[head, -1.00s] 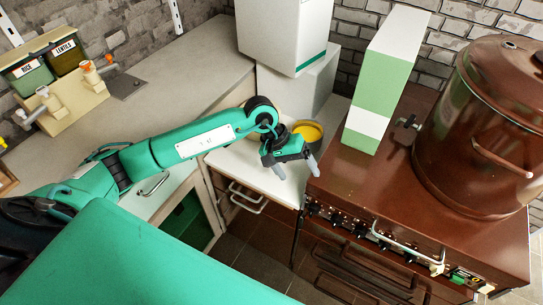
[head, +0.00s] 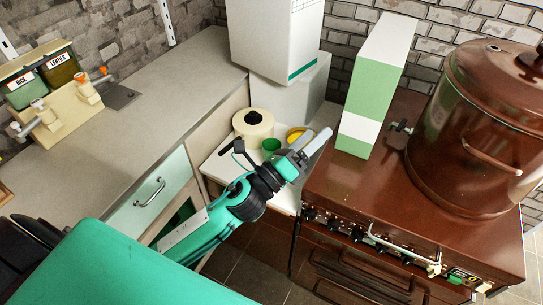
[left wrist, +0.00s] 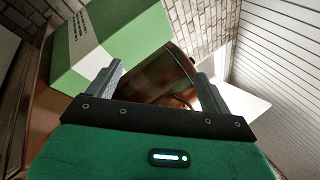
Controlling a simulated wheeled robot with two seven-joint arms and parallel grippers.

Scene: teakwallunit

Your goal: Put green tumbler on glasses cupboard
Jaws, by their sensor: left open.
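A small green tumbler (head: 271,145) stands on the low white surface (head: 222,165), between a cream canister and a yellow bowl. My left gripper (head: 316,141) is open and appears empty, to the right of the tumbler in the head view, by the brown stove's left edge. In the left wrist view its two grey fingers (left wrist: 155,80) are spread apart, with the brown pot behind them. The tumbler does not show in that view. I cannot tell which furniture is the glasses cupboard. My right gripper is not in view.
The cream canister (head: 253,126) and yellow bowl (head: 296,133) flank the tumbler. A green-and-white box (head: 372,95) and large brown pot (head: 470,135) stand on the stove (head: 340,190). White boxes (head: 277,40) stand behind. The left counter (head: 150,105) has bare room.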

